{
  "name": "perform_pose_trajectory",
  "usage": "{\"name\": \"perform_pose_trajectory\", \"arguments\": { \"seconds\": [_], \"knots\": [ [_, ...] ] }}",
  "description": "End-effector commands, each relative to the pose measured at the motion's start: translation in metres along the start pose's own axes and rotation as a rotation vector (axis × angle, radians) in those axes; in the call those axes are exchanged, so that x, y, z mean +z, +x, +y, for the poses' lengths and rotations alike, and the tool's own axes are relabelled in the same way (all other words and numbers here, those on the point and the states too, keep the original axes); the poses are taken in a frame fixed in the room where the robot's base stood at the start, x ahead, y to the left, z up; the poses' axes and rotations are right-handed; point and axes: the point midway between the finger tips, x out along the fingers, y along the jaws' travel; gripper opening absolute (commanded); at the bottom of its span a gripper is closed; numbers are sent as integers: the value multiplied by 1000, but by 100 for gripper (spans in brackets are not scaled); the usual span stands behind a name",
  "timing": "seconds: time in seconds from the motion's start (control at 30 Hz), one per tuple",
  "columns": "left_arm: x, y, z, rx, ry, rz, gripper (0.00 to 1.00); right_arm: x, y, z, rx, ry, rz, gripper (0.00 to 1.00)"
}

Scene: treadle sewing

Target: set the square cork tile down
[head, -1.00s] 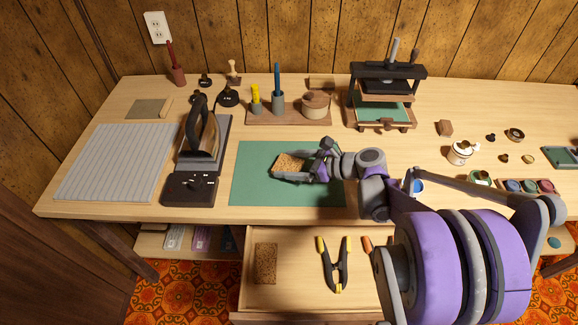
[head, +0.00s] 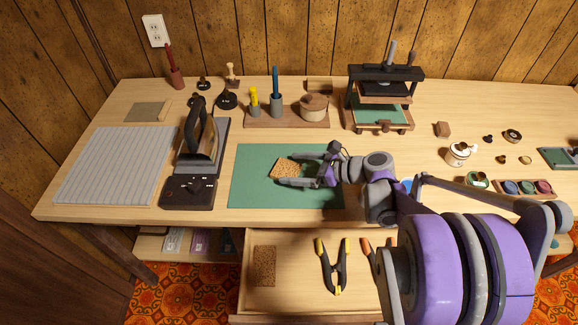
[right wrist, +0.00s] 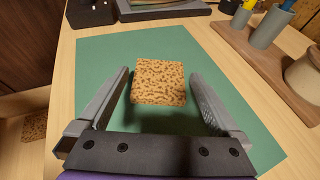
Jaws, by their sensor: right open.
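The square cork tile (head: 286,168) lies on the green mat (head: 252,190) on the bench. In the right wrist view the cork tile (right wrist: 160,82) sits between the two fingers, near their tips, with a gap on each side. My right gripper (head: 284,168) is open around the tile and touches neither side that I can see. It also shows in the right wrist view (right wrist: 162,85) with its fingers spread over the green mat (right wrist: 100,45). My left gripper is not in view.
An iron (head: 203,138) on its dark stand is left of the mat, beside a grey ribbed pad (head: 118,165). A wooden tray (head: 287,117) with pots and a press (head: 383,100) stand behind. An open drawer below holds a cork piece (head: 265,266) and clamps (head: 333,267).

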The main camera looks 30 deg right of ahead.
Motion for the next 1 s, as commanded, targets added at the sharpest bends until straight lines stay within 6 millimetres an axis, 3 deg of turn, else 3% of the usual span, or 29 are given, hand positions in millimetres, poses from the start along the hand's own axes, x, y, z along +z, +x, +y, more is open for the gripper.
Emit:
{"name": "perform_pose_trajectory", "arguments": {
  "seconds": [0.2, 0.4, 0.6, 1.0],
  "knots": [
    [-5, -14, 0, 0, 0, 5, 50, 2, -52, -1, -6, 1, 0, 100],
    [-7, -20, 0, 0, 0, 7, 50, 1, -84, -1, -4, 0, 0, 100],
    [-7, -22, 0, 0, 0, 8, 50, 0, -96, 0, -1, -1, 0, 100],
    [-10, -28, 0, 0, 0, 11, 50, 7, -98, 2, 2, -11, 4, 100]
  ]
}}
